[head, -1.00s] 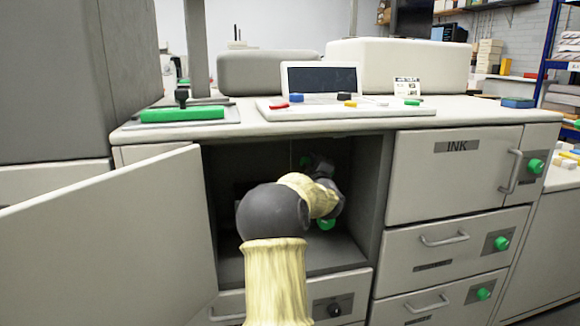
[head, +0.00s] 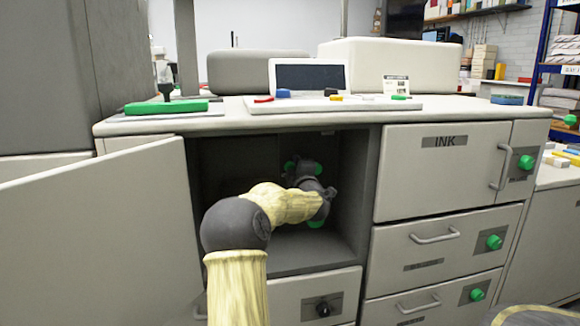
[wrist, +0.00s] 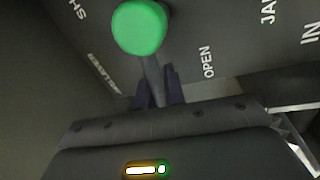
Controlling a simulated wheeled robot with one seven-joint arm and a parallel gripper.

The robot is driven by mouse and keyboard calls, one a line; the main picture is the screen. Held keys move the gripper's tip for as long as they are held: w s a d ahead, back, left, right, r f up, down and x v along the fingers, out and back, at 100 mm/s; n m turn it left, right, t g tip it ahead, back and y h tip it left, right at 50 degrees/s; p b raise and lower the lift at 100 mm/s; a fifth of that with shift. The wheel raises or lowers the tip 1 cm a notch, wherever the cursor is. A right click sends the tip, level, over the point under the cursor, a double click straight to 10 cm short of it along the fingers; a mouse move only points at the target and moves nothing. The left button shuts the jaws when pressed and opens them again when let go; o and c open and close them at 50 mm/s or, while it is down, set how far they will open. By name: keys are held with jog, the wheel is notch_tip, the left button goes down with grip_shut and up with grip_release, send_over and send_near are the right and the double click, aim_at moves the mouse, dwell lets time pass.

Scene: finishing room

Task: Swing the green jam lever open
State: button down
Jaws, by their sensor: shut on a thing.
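The green jam lever (wrist: 140,27) shows in the wrist view as a round green knob on a thin grey stem. The two dark fingers of my gripper (wrist: 158,84) are closed around the stem, just below the knob. The panel behind is printed with "OPEN" to the right of the stem and "SHUT", partly cut off, to the upper left. In the head view my arm reaches into the open cabinet bay (head: 300,262). My wrist hides the fingers there, and I cannot tell which of the green patches inside is the lever.
The bay's door (head: 105,235) stands swung open on the left, close to my arm. The ink cupboard (head: 420,180) and drawers (head: 430,240) with green knobs are shut on the right. The worktop (head: 225,122) lies above. The bay floor looks clear.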

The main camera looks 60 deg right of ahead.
jog(key=shift+w+f, duration=0.1)
jog(key=c, duration=1.5)
grip_release()
jog(key=shift+a, duration=0.1)
jog(key=p+v, duration=0.2)
jog(key=v, duration=1.5)
jog(key=shift+a, duration=0.15)
